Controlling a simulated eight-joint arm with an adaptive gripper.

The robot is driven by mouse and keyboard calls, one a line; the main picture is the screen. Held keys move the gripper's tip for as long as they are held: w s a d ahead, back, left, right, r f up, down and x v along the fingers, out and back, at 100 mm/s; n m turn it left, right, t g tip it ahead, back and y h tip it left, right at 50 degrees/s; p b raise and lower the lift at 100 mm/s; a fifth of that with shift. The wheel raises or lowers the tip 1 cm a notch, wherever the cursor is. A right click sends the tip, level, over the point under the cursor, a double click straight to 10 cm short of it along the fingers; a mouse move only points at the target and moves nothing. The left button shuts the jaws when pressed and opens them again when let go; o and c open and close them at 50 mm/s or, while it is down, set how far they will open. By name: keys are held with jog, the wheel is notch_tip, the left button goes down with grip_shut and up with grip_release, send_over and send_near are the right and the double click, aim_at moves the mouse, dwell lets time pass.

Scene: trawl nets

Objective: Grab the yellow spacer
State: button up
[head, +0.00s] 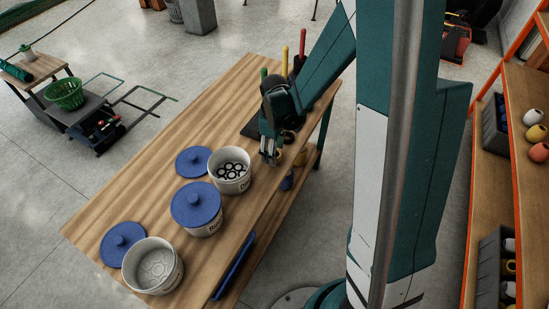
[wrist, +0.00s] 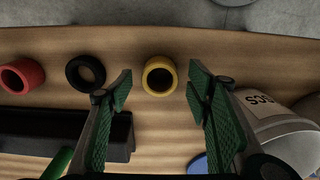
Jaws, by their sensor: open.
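The yellow spacer (wrist: 159,76) is a short ring lying on the wooden table near its edge, its dark hole facing the wrist camera. In the wrist view it shows between the two green-padded fingers of my gripper (wrist: 161,88), which are spread apart and empty. I cannot tell how far the fingertips are above it. In the head view my gripper (head: 270,152) points down over the table's right side, beside a white tub of black rings, and I cannot make out the spacer clearly there.
A black ring (wrist: 86,73) and a red spacer (wrist: 21,76) lie left of the yellow one. A black rack (wrist: 66,133) stands below them. A labelled white tub (wrist: 283,135) is close to the right finger. Lidded tub (head: 197,209) and open tub (head: 153,266) stand nearer.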

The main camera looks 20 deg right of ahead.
jog(key=shift+f, duration=0.85)
jog(key=shift+c, duration=0.3)
jog(key=c, duration=0.9)
